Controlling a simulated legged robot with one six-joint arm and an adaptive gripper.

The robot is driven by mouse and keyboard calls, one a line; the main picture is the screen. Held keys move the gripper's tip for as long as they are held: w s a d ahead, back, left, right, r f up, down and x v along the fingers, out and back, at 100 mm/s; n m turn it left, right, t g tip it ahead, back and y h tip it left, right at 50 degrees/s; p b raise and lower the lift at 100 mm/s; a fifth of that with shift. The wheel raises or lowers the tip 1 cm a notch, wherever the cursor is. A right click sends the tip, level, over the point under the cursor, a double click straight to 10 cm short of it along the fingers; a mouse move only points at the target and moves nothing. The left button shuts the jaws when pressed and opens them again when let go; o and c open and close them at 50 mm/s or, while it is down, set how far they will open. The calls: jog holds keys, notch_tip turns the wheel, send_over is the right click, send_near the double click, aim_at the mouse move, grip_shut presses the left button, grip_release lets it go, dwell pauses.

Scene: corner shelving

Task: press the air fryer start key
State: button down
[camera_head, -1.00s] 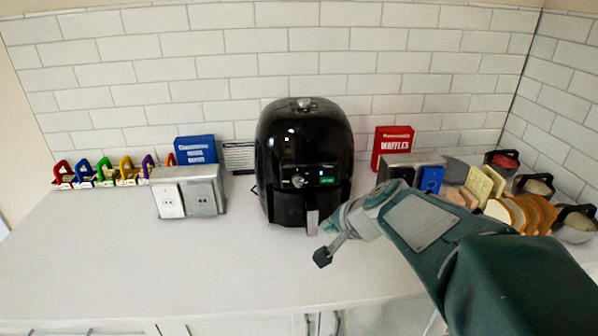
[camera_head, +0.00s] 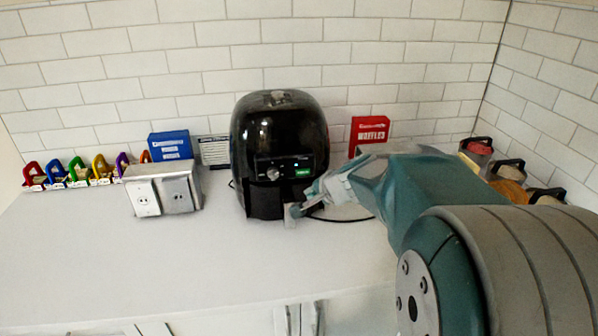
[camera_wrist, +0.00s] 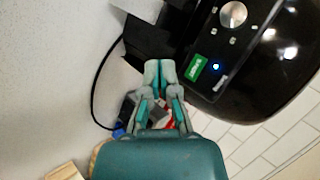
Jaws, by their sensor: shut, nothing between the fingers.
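The black air fryer (camera_head: 278,130) stands upright against the tiled wall, with a silver knob (camera_head: 272,173) and a green-labelled key (camera_head: 303,172) on its front panel. In the wrist view the green label (camera_wrist: 194,67) shows beside a small lit blue spot (camera_wrist: 215,67) and the round knob (camera_wrist: 233,14). My gripper (camera_wrist: 160,68) is shut and empty, its tips just left of the green label. In the head view my gripper (camera_head: 312,190) is at the lower right of the fryer's panel. I cannot tell whether it touches the panel.
A metal outlet box (camera_head: 162,190), a blue box (camera_head: 171,145) and several coloured clips stand to the left. A red waffle box (camera_head: 369,132) and jars (camera_head: 510,171) are to the right, partly behind my arm. A black cord (camera_wrist: 103,75) runs beside the fryer. The front counter is clear.

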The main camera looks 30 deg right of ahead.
aim_at(300, 178)
jog(key=shift+w+d, duration=0.25)
jog(key=shift+w, duration=0.65)
jog(key=shift+w+d, duration=0.25)
jog(key=shift+w, duration=0.65)
jog(key=shift+w+d, duration=0.25)
jog(key=shift+w, duration=0.65)
jog(key=shift+w, duration=0.1)
jog(key=shift+w+d+r, duration=0.1)
jog(key=shift+w+d, duration=0.05)
jog(key=shift+w, duration=0.1)
jog(key=shift+w, duration=0.3)
jog(key=shift+s, duration=0.7)
jog(key=s, duration=0.1)
jog(key=s+a, duration=0.1)
jog(key=s, duration=0.3)
jog(key=shift+a, duration=0.35)
